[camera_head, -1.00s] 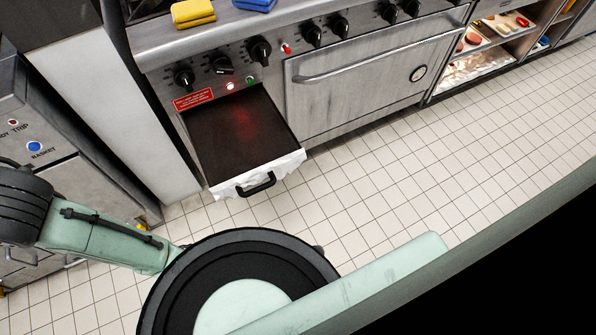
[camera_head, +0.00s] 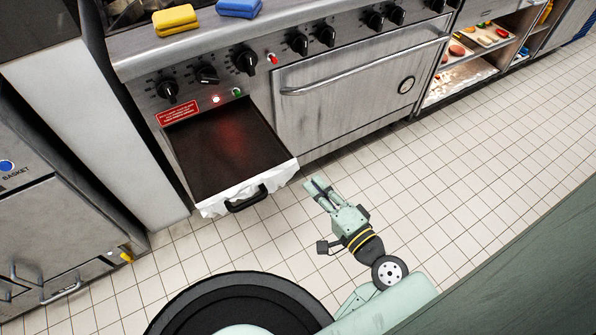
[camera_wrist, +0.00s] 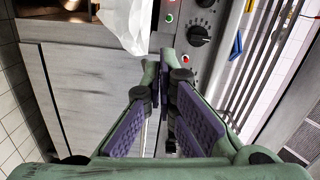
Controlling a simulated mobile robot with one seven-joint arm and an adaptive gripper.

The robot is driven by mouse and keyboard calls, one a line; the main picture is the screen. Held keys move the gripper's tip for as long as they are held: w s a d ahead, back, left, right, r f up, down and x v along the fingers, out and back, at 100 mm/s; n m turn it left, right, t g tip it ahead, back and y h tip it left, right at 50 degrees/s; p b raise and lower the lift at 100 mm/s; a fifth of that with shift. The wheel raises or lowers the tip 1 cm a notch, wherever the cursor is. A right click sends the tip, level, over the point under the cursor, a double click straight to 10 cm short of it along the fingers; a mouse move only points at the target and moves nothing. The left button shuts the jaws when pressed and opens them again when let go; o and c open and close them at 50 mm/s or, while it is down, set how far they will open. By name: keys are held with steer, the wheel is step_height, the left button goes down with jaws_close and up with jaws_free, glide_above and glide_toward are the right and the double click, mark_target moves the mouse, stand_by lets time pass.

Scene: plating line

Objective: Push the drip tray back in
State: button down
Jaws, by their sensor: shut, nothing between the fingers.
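The drip tray (camera_head: 222,150) is pulled out from the front of the stove, below the knobs. It has a dark inside, a white crumpled lining over its front edge and a black handle (camera_head: 246,200). My gripper (camera_head: 315,187) is to the right of the tray's front edge, apart from it, above the tiled floor. Its fingers are together with nothing held. In the wrist view my gripper (camera_wrist: 160,68) faces the stove front, and the white lining (camera_wrist: 126,22) hangs at the top, partly out of frame.
The oven door (camera_head: 345,95) with a long bar handle is right of the tray. Yellow (camera_head: 175,19) and blue (camera_head: 239,7) sponges lie on the stove's ledge. A basket unit (camera_head: 45,215) stands at the left. The tiled floor in front is clear.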

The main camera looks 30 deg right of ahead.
mark_target(254, 111)
steer(key=s+f+m+h, duration=0.1)
steer(key=s+f+m, duration=0.1)
steer(key=s, duration=0.4)
steer(key=w+p, duration=0.3)
steer(key=w, duration=1.1)
steer(key=shift+a+f, duration=0.1)
steer(key=w+b, duration=0.1)
steer(key=w, duration=0.7)
steer(key=w+b, duration=0.1)
steer(key=w, duration=0.8)
steer(key=w+a+b, duration=0.1)
steer(key=w, duration=0.8)
steer(key=shift+w, duration=0.15)
